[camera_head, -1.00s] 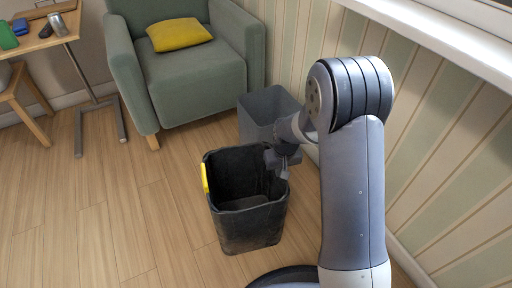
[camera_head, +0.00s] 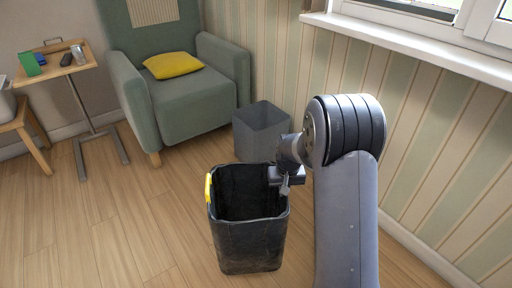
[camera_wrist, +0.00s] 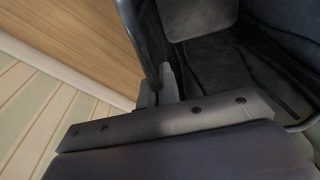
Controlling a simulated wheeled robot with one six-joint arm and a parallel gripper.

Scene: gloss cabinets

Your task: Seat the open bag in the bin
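The open black bag (camera_head: 246,238) stands upright with its mouth up, in front of the bin, and has a yellow strip (camera_head: 208,189) on its left rim. Its dark inside (camera_wrist: 275,70) fills the upper right of the wrist view. My gripper (camera_head: 286,185) is at the bag's right rim. In the wrist view my fingers (camera_wrist: 160,84) close on the edge of the bag. I cannot tell whether the bag's bottom touches the floor. The grey bin (camera_head: 262,132) stands on the floor behind the bag, by the wall. The bag is outside it and my wrist partly covers its right side.
A green armchair (camera_head: 190,100) with a yellow cushion (camera_head: 173,65) stands behind and left of the bin. A small table (camera_head: 62,72) and a wooden stool (camera_head: 22,122) are at the far left. The striped wall (camera_head: 430,140) bounds the right. The floor (camera_head: 120,225) at left is clear.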

